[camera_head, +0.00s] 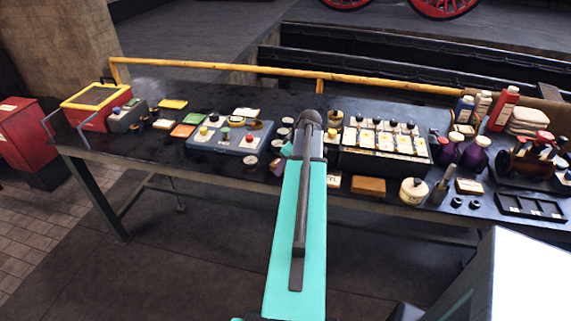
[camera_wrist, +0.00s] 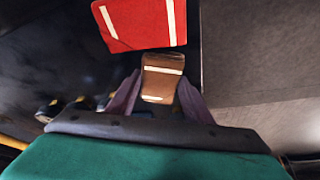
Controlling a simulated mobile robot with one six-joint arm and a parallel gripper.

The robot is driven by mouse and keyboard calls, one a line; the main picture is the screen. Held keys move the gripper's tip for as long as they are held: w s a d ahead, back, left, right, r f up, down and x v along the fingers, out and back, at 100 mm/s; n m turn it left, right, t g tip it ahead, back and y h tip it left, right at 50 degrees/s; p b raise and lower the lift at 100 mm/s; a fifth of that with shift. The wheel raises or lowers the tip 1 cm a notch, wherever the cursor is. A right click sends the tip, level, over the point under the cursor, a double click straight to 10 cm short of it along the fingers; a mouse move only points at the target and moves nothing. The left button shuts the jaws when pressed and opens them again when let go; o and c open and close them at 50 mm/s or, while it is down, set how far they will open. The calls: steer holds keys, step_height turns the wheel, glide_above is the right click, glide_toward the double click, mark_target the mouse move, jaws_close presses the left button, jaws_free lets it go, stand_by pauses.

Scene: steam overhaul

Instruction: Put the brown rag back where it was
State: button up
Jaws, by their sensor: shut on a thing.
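The brown rag (camera_wrist: 163,64), a small folded brown piece with white stripes, is between the two fingers of my gripper (camera_wrist: 158,82) in the wrist view. The gripper is shut on it. A larger red rag (camera_wrist: 144,20) with white stripes lies just beyond the brown rag in the wrist view, on a dark surface. In the head view my arm covers the gripper and the brown rag.
The dark workbench (camera_head: 160,142) is crowded. A blue-grey tray (camera_head: 201,140) stands left of my arm. A box of white-topped items (camera_head: 385,160), an orange-brown block (camera_head: 368,186) and bottles (camera_head: 504,108) stand to the right. A yellow rail (camera_head: 240,67) runs behind. Some bare bench shows at left.

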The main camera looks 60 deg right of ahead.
steer(key=shift+f, duration=0.1)
steer(key=o, duration=1.1)
steer(key=shift+o, duration=0.2)
steer(key=shift+r, duration=0.2)
steer(key=b+v, duration=0.2)
steer(key=v, duration=0.9)
steer(key=shift+s+r+b, duration=0.15)
steer(key=shift+r+b, duration=0.2)
steer(key=shift+r, duration=0.05)
steer(key=shift+s, duration=0.1)
